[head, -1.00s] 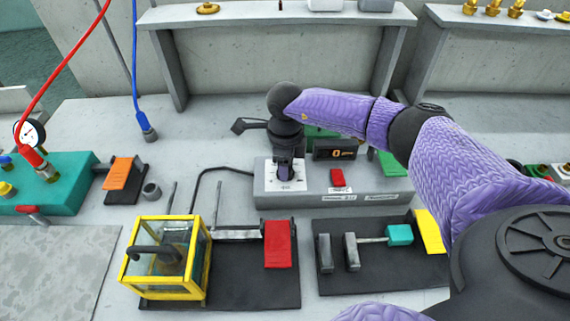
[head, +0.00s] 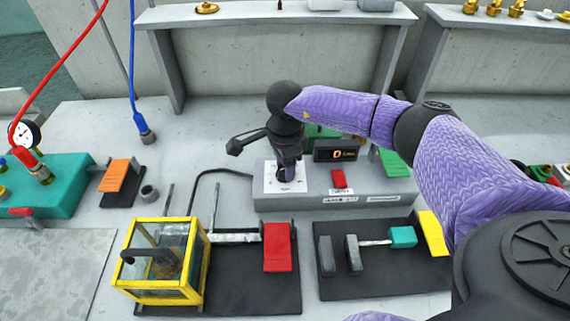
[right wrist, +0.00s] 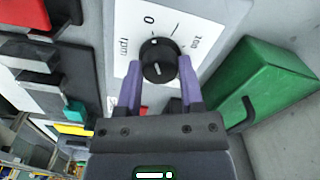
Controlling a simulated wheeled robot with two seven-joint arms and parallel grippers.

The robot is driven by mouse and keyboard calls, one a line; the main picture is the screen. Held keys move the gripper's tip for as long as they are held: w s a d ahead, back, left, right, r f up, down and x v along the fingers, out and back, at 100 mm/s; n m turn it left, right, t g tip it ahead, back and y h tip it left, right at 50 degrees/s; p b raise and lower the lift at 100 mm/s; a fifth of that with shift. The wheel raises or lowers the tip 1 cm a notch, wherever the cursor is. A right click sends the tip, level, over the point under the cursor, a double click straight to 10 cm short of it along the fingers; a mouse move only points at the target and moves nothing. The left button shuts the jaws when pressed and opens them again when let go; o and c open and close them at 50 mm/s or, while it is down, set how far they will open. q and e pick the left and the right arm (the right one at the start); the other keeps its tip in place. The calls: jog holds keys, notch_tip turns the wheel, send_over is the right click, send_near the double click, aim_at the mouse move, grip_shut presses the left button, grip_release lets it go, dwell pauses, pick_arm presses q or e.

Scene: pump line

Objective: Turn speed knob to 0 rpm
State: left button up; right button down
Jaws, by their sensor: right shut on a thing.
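In the head view the right gripper (head: 287,174) points down at the grey control box (head: 330,199) and hides most of the knob. The display (head: 336,155) shows orange digits, too small to read surely. My left gripper is not in view.
A red button (head: 338,179) sits right of the knob on the box. A green block (right wrist: 260,85) stands close beside the gripper. In front are a yellow-framed glass box (head: 165,262) and a black tray (head: 385,279). A blue hose (head: 134,60) hangs at the left.

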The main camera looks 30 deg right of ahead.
dwell(0.4)
jog(key=shift+c, duration=1.1)
grip_release()
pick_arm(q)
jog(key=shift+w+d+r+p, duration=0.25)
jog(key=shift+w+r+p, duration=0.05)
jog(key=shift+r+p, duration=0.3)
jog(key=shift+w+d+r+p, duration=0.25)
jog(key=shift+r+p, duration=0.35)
pick_arm(e)
notch_tip(320, 180, up, 10)
